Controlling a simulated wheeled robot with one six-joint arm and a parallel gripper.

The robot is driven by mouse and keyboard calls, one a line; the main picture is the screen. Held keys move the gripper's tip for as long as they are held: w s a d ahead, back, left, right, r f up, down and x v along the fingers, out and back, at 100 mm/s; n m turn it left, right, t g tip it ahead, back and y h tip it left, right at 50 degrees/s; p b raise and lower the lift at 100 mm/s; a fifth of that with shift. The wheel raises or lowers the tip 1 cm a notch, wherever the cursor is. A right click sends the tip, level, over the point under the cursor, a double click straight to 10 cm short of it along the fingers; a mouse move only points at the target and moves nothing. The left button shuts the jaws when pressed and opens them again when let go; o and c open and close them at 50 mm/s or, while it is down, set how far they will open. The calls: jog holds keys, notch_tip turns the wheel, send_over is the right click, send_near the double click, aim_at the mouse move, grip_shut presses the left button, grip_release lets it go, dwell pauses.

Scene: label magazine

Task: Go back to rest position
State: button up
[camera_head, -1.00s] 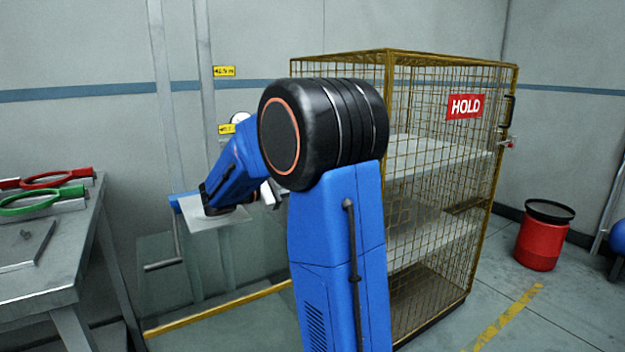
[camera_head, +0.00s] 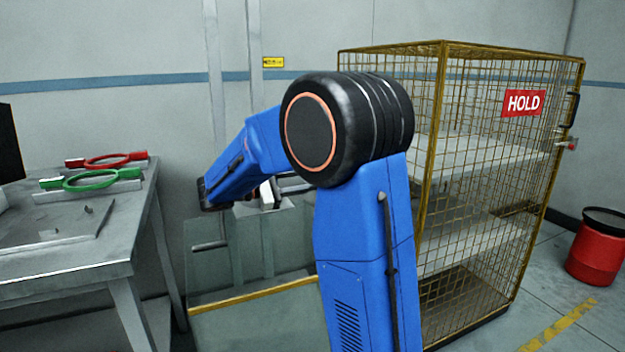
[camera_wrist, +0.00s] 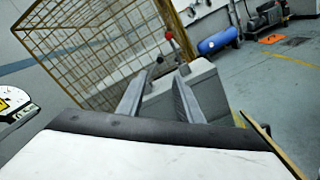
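My arm rises in front of the head camera and bends left and down at the elbow. In the head view my gripper is mostly hidden behind the forearm; only a pale part shows beside it. In the wrist view my gripper (camera_wrist: 161,78) has two dark grey fingers standing apart. I see nothing clearly held between them. A grey block-like thing (camera_wrist: 206,90) and a lever with a red knob (camera_wrist: 169,37) show beyond the fingers.
A wire cage (camera_head: 441,150) with shelves and a HOLD sign (camera_head: 524,103) stands right of my arm. A grey table (camera_head: 70,262) at left bears red (camera_head: 108,161) and green (camera_head: 90,180) ring-shaped tools. A glass panel (camera_head: 255,325) stands close left. A red bin (camera_head: 597,250) is far right.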

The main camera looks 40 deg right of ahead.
dwell(0.4)
jog(key=s+a+f+m+t+y, duration=0.25)
jog(key=s+f+y, duration=0.25)
jog(key=s, duration=0.4)
jog(key=s+a+f+m+t+y, duration=0.1)
jog(key=s+a+f+y, duration=0.3)
jog(key=s, duration=0.6)
jog(key=s+a+f+m+t+y, duration=0.2)
jog(key=s+a+f+y, duration=0.2)
jog(key=a, duration=0.3)
jog(key=s+a+f+m+t+y, duration=0.2)
jog(key=s+a+f+t+y, duration=0.1)
jog(key=a, duration=0.4)
jog(key=shift+s+f+t+y, duration=0.35)
jog(key=shift+s+f+y, duration=0.1)
jog(key=shift+s+y, duration=0.3)
